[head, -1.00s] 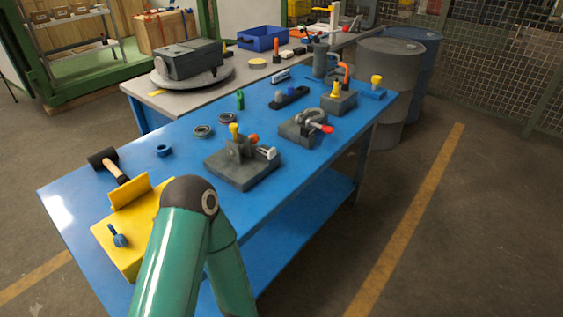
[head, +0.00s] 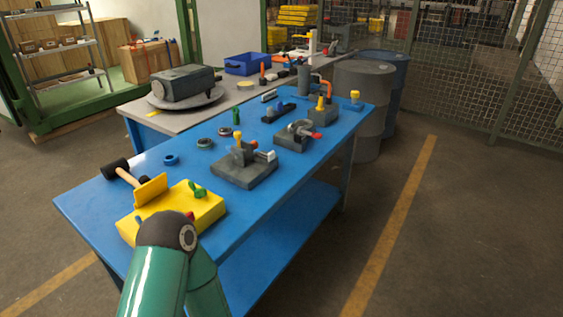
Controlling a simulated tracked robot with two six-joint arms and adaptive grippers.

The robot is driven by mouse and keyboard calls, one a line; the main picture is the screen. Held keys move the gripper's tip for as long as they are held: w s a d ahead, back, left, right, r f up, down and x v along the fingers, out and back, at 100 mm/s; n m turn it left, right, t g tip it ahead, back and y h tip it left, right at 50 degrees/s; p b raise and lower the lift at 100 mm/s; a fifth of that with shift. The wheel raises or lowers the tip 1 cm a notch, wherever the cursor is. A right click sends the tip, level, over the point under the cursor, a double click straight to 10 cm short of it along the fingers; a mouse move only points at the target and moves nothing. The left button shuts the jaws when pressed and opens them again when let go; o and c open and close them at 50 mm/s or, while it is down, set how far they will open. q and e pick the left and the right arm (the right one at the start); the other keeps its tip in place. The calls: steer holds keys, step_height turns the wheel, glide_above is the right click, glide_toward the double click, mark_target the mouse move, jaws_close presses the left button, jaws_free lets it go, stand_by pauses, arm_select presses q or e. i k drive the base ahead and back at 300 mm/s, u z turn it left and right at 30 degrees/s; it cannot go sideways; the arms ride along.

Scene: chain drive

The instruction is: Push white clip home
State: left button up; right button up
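A small white part (head: 264,156), which may be the white clip, sits at the right side of a dark grey fixture (head: 245,175) with a yellow knob (head: 239,136). The fixture stands on the blue bench (head: 110,205). The part is too small to tell how far it is seated. One teal arm of mine rises from the bottom of the head view, its dark elbow in front of the yellow block. Neither gripper shows in the view.
A yellow block (head: 205,212) with a green part (head: 197,190) and a mallet (head: 124,174) lie at the near left. A second grey fixture (head: 291,139) with a red-tipped lever stands farther back. Drums (head: 361,95) stand behind the bench. Floor to the right is clear.

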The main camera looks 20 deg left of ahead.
mark_target(271, 156)
steer(key=u, duration=0.15)
steer(key=i, duration=0.85)
